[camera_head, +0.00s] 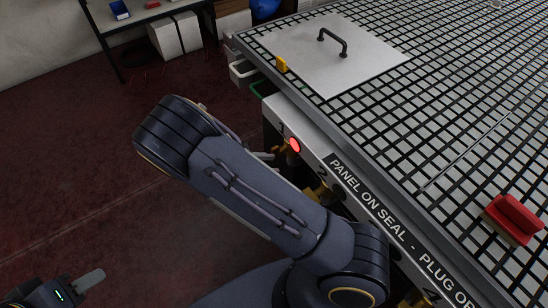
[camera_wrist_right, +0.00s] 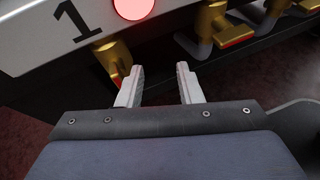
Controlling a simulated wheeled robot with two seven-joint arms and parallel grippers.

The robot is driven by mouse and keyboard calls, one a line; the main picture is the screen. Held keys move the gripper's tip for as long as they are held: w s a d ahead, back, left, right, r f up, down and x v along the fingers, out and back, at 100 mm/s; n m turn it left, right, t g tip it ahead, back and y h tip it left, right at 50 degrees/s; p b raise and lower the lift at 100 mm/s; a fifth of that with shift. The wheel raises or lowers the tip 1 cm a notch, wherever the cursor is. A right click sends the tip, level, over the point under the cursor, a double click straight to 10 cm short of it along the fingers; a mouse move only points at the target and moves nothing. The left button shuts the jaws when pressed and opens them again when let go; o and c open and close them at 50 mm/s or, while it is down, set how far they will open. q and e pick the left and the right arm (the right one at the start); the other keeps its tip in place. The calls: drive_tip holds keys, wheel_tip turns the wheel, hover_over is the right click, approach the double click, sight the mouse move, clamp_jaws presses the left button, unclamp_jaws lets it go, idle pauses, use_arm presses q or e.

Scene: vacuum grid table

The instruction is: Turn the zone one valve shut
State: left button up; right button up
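The zone one valve (camera_wrist_right: 113,52) is a brass body below the printed 1 and a lit red lamp (camera_wrist_right: 132,8). Its lever, with a red edge, hangs down beside the left finger in the right wrist view and is partly hidden by it. My right gripper (camera_wrist_right: 160,69) is open, with nothing between its fingers. I cannot tell whether the finger touches the lever. In the head view the lamp (camera_head: 294,145) shows, but my right arm hides much of the valve and gripper. My left gripper (camera_head: 82,288) is at the bottom left, away from the table; only one finger shows clearly.
A second brass valve (camera_wrist_right: 208,42) with a red-edged lever is to the right. The grid table (camera_head: 440,110) carries a grey panel with a handle (camera_head: 325,55), a yellow block (camera_head: 281,65) and a red-handled block (camera_head: 514,218). Open floor (camera_head: 70,190) lies left of the table.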

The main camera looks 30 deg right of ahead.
sight(274, 153)
drive_tip(key=w+a+f+n+t+h+b, duration=0.1)
drive_tip(key=w+a+f+n+t+h, duration=0.2)
drive_tip(key=w+f+n+t+h, duration=0.15)
drive_tip(key=shift+h, duration=0.25)
drive_tip(key=d, duration=0.5)
drive_tip(key=d+r, duration=0.1)
drive_tip(key=d, duration=0.2)
drive_tip(key=shift+w, duration=0.15)
clamp_jaws()
